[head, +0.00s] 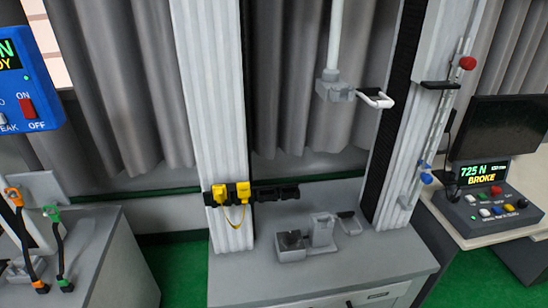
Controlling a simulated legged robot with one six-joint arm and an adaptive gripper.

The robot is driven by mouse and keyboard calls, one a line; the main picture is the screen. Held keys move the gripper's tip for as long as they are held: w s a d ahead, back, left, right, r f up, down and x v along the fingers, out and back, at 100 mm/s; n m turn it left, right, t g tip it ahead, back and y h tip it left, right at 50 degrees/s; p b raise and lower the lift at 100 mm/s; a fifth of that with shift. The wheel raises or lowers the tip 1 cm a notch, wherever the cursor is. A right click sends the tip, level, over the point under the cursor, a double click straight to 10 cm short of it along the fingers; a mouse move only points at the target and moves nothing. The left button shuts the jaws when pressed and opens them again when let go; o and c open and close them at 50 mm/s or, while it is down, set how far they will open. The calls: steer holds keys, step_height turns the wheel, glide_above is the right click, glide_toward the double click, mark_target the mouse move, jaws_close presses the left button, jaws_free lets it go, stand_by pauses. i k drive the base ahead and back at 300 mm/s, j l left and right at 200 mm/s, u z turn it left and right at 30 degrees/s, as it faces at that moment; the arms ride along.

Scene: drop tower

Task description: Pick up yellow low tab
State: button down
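Two yellow tabs sit side by side on the lower part of the pale left column: a left yellow tab (219,194) and a right yellow tab (243,190). A thin yellow cord hangs in a loop below them. Both are at the left end of a black slotted strip (276,193). I cannot tell which of them is the low tab. My gripper is not in view.
The tower's grey base (330,278) carries a lower clamp (322,231). An upper clamp (335,91) hangs above it. A console (484,205) reading "BROKE" stands right. Orange-ended (14,197) and green-ended (52,214) cables are on the left cabinet.

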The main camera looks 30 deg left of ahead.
mark_target(220, 190)
steer(key=u, duration=1.75)
